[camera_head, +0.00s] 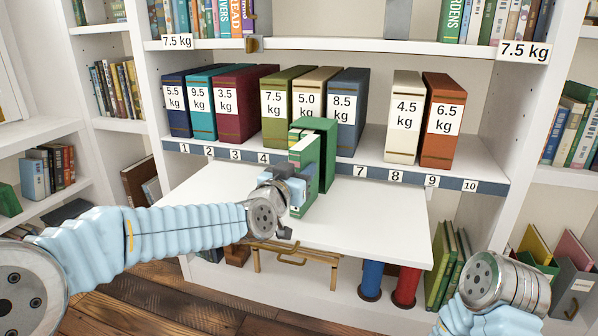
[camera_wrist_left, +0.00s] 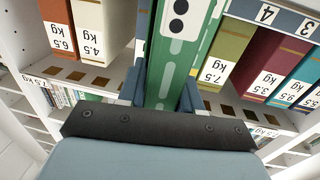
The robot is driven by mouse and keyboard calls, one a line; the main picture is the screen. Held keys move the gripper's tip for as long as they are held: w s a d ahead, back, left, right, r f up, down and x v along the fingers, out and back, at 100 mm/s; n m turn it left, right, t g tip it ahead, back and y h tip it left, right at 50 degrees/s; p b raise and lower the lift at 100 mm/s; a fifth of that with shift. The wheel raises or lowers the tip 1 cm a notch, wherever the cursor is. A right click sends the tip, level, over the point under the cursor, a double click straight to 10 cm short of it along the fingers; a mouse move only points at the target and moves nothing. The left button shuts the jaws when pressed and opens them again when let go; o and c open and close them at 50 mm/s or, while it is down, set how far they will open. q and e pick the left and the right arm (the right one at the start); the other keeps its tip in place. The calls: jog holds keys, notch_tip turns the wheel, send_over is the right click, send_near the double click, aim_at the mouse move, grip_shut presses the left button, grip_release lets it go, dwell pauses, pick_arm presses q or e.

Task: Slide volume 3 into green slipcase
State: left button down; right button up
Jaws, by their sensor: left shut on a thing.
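A green book (camera_head: 300,178) with pale bands on its spine stands upright over the white pull-out board (camera_head: 375,225). My left gripper (camera_head: 287,190) is shut on it from the left. In the left wrist view the spine (camera_wrist_left: 181,40) rises between the jaws (camera_wrist_left: 160,95) and bears a white plate with two black dots. A darker green box, seemingly the slipcase (camera_head: 327,150), stands directly behind and right of the book. The two overlap in the head view, and I cannot tell how far the book is inside. My right gripper is out of view.
Behind the board, a shelf with a numbered edge (camera_head: 345,168) holds several weight-labelled boxes, including an olive one (camera_head: 282,107) and a blue one (camera_head: 347,110). An orange box (camera_head: 441,120) stands farther right. The board's right part is bare.

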pick_arm(q)
jog(key=shift+w, duration=0.2)
jog(key=shift+s, duration=0.1)
jog(key=shift+s+a+b, duration=0.1)
jog(key=shift+s+b, duration=0.2)
jog(key=shift+r, duration=0.1)
dwell(0.4)
jog(key=shift+p, duration=0.3)
jog(key=shift+s+d+n+t+y+p, duration=0.15)
jog(key=shift+d+n+t+y+p, duration=0.2)
jog(key=shift+n+y+p, duration=0.6)
jog(key=shift+m+p, duration=0.25)
jog(key=shift+p, duration=0.15)
jog(key=shift+d, duration=0.1)
